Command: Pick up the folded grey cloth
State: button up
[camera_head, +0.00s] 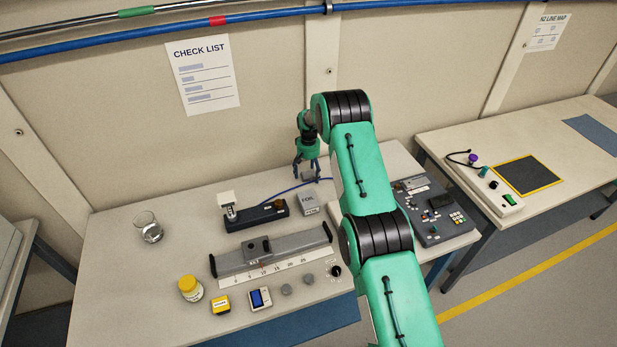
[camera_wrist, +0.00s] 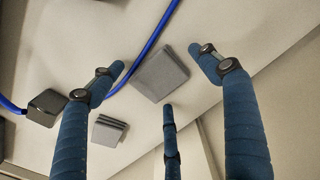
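The folded grey cloth (camera_wrist: 160,74) is a flat grey square with a thick edge, lying on the table in the middle of the wrist view. My gripper (camera_wrist: 157,62) is open, its blue fingers spread around the cloth in that view, with bare gaps between fingers and cloth. In the head view my gripper (camera_head: 307,177) points down over the back of the table, and the cloth there is mostly hidden by the fingers. I cannot tell the exact height of the fingertips above it.
A blue cable (camera_wrist: 151,45) runs close by the cloth. A dark box (camera_wrist: 46,107) and a ridged grey block (camera_wrist: 108,130) lie nearby. The wall with a check list (camera_head: 203,75) is close behind the table.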

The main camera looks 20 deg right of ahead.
aim_at(309, 174)
jog(key=c, duration=0.9)
jog(key=shift+r, duration=0.15)
jog(key=shift+r, duration=4.85)
